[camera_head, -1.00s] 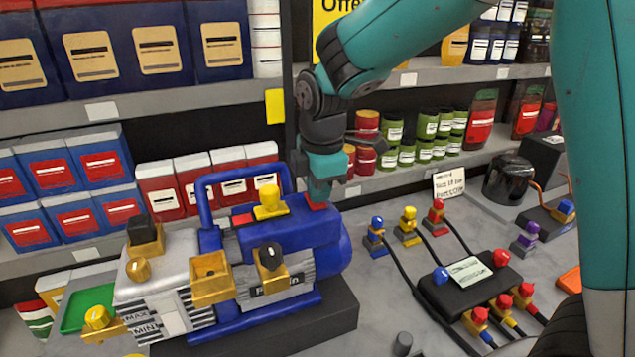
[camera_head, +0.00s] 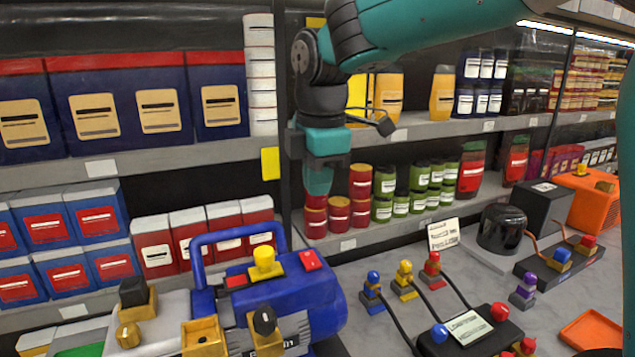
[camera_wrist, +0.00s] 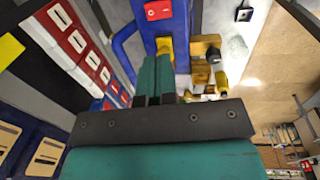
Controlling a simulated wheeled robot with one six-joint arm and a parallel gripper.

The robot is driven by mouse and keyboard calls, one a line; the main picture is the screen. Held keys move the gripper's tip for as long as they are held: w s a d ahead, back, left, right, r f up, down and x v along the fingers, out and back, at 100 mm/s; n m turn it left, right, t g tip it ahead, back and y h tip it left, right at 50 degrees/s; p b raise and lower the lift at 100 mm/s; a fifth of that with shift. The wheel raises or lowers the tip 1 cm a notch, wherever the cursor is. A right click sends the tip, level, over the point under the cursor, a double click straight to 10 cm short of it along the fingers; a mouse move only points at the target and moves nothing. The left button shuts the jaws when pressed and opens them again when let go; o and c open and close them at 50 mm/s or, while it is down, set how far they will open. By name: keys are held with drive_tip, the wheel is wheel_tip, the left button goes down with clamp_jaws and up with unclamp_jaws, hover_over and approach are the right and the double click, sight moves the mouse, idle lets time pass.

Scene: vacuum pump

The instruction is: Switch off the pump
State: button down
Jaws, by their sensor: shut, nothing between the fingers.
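The blue pump (camera_head: 300,300) stands on the bench, with a blue handle, a yellow knob (camera_head: 264,262) and a red rocker switch (camera_head: 311,260) on its top. A second red patch (camera_head: 237,281) lies left of the yellow knob. My gripper (camera_head: 318,190) is shut and empty, pointing down above the pump and apart from it. In the wrist view, my shut fingers (camera_wrist: 155,65) cover part of the pump; the red switch (camera_wrist: 158,10) with white marks shows beyond their tips. I cannot tell which way the rocker is tilted.
Shelves with boxes (camera_head: 80,225) and red and green cans (camera_head: 385,195) stand behind the pump. To the right lie a black cable box (camera_head: 470,330), several coloured plugs, and a small sign (camera_head: 443,234). An orange tray (camera_head: 592,332) lies farther right.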

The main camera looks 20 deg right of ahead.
drive_tip(key=s+a+f+m+y, duration=0.1)
drive_tip(key=s+f+m, duration=0.2)
drive_tip(key=s, duration=0.4)
drive_tip(key=s+a+f+m+g+y+b, duration=0.1)
drive_tip(key=s+a+f+m, duration=0.1)
drive_tip(key=s, duration=0.5)
drive_tip(key=s+a+f+m+y+b, duration=0.1)
drive_tip(key=s+a+f+m+y, duration=0.1)
drive_tip(key=s+f+m, duration=0.2)
drive_tip(key=s+m, duration=0.2)
drive_tip(key=s, duration=0.1)
drive_tip(key=shift+s+f, duration=0.2)
drive_tip(key=shift+s, duration=0.2)
